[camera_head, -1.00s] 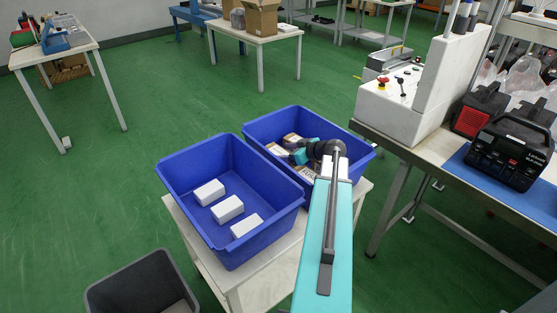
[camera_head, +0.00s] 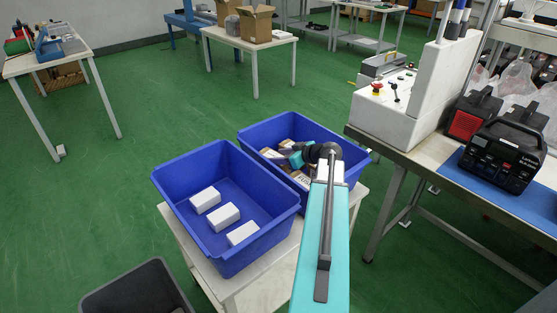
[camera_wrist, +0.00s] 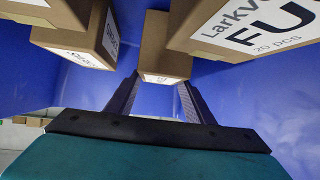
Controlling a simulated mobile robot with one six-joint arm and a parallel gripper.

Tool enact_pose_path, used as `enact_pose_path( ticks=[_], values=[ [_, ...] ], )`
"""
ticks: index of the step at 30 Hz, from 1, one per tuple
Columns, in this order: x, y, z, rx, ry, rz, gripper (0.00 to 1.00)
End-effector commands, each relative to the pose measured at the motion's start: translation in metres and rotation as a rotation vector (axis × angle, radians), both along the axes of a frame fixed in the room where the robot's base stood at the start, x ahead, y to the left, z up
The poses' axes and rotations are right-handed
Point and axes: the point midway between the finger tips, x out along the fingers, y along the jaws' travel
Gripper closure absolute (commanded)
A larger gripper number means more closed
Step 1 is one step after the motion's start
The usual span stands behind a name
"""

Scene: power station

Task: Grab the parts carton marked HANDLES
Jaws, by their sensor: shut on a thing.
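My gripper (camera_wrist: 158,88) is down in the right blue bin (camera_head: 345,143). In the wrist view its two dark fingers are shut on a small brown carton (camera_wrist: 167,47), one on each side. Only a thin strip of white label shows on that carton, and I cannot read a part name on it. In the head view my arm and wrist hide the fingers and the held carton. I cannot tell whether it touches the bin floor.
A carton marked FU… (camera_wrist: 255,25) is close on the right; another labelled carton (camera_wrist: 75,35) is on the left. The left blue bin (camera_head: 262,195) holds white boxes (camera_head: 223,215). A grey bin (camera_head: 135,290) stands at front left. A workbench (camera_head: 407,155) is at right.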

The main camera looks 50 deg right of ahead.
Motion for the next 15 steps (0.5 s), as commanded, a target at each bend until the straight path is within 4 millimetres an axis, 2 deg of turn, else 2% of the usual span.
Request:
enact_pose_path(
  ticks=[15],
  values=[
    [0.0, 0.0, 0.068, -0.001, -0.003, 0.0, 0.95]
  ],
)
